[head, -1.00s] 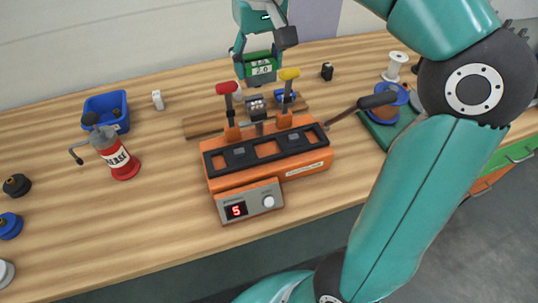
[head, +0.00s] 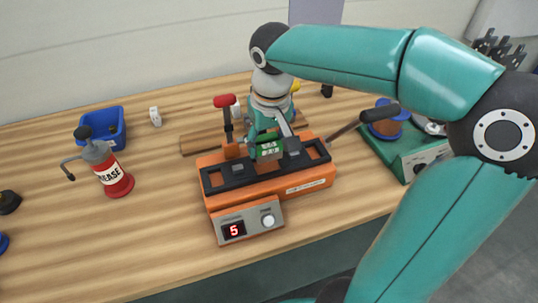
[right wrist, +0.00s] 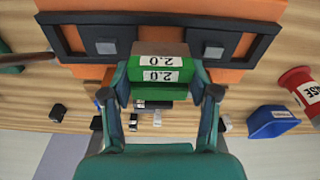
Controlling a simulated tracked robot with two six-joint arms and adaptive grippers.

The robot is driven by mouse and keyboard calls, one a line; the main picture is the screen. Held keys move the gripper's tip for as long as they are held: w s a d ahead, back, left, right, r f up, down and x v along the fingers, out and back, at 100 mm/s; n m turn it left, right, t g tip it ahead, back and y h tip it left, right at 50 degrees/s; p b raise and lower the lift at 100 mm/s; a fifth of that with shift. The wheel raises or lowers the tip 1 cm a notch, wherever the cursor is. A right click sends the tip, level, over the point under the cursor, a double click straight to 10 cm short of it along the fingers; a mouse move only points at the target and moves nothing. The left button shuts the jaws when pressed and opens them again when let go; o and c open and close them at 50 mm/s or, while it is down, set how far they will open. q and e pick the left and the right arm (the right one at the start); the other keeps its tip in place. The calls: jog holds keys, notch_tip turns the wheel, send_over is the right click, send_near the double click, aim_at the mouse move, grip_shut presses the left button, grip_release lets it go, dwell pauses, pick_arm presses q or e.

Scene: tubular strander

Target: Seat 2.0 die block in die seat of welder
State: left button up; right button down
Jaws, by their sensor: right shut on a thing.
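The 2.0 die block (head: 268,151) is green with white "2.0" labels. My right gripper (head: 268,138) is shut on it over the middle of the orange welder (head: 256,196). In the right wrist view, the block (right wrist: 160,68) sits between the fingers of the right gripper (right wrist: 161,93), with its labels upside down. The block covers the middle of the welder's black top frame (right wrist: 247,43), so the die seat is hidden. I cannot tell whether the block touches the welder. My left gripper is not in view.
A red-handled lever (head: 225,102) stands behind the welder, left of the gripper. A grease can (head: 106,168) and a blue bin (head: 104,126) stand at left. A green device (head: 402,155) is at right.

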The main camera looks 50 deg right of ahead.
aim_at(267, 156)
jog(key=shift+f, duration=2.1)
jog(key=shift+f+b, duration=0.15)
jog(key=shift+b, duration=0.2)
jog(key=shift+c, duration=1.4)
grip_release()
jog(key=shift+r, duration=0.2)
jog(key=r, duration=0.4)
jog(key=s+r+p, duration=0.1)
jog(key=r, duration=0.6)
jog(key=shift+s+a+r+p, duration=0.15)
jog(key=shift+a+r+p, duration=0.2)
jog(key=shift+r, duration=0.05)
